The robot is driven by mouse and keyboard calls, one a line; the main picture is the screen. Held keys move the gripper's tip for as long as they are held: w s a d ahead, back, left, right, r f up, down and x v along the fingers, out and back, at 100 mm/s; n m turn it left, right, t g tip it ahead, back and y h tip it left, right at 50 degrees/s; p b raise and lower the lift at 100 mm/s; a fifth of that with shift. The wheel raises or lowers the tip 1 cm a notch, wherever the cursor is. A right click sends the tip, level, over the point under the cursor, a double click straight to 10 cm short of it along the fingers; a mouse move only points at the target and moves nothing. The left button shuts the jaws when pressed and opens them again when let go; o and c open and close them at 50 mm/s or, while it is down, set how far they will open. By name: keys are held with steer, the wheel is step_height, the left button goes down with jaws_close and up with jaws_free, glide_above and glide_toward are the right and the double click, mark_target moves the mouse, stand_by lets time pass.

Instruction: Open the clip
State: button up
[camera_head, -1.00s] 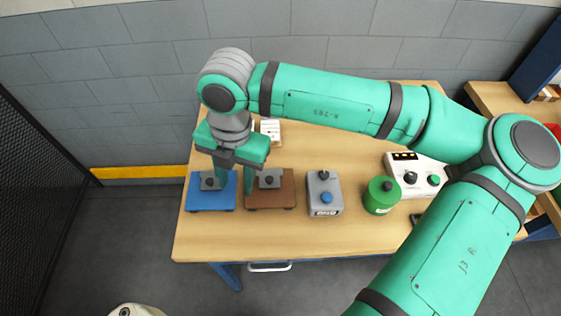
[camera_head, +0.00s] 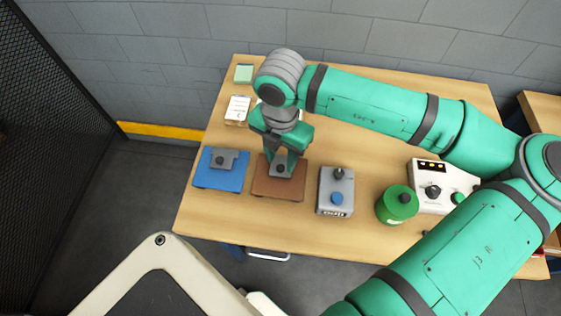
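A brown plate (camera_head: 266,188) on the table carries a small grey fixture (camera_head: 281,171) with a dark knob, which could be the clip. A blue plate (camera_head: 218,180) to its left carries a similar grey fixture (camera_head: 222,160). My gripper (camera_head: 282,160) points down at the back of the brown plate, right at its grey fixture. Its fingers look close together and overlap the fixture in this view. I cannot tell whether they touch or hold it.
Further right are a green cylinder (camera_head: 397,206) and a white control box (camera_head: 441,183).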

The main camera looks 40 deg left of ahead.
mark_target(281, 167)
steer(key=shift+w+a+f, duration=0.1)
steer(key=shift+f, duration=1.55)
jaws_close()
